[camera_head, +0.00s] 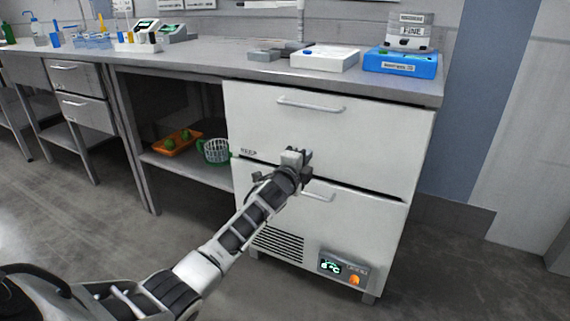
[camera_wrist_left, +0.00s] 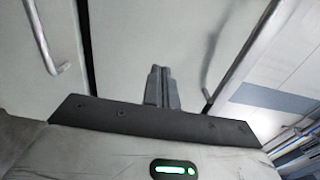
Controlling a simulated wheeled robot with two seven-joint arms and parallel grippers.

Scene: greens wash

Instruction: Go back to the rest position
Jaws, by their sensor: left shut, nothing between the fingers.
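My left gripper (camera_head: 304,157) is in front of the white drawer cabinet (camera_head: 340,135), near the gap between its upper and lower drawers. In the left wrist view its two fingers (camera_wrist_left: 161,72) are together with nothing between them. The upper drawer handle (camera_head: 311,103) is above the gripper, and the lower drawer handle (camera_head: 318,194) is just below it, partly hidden by the gripper. Both drawers look closed. My right gripper is in neither view.
The grey counter (camera_head: 225,61) holds a blue device (camera_head: 401,62), a white box (camera_head: 324,57) and bottles. On the shelf left of the cabinet are an orange tray (camera_head: 170,149) with green items and a green-white basket (camera_head: 215,151). Floor around is clear.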

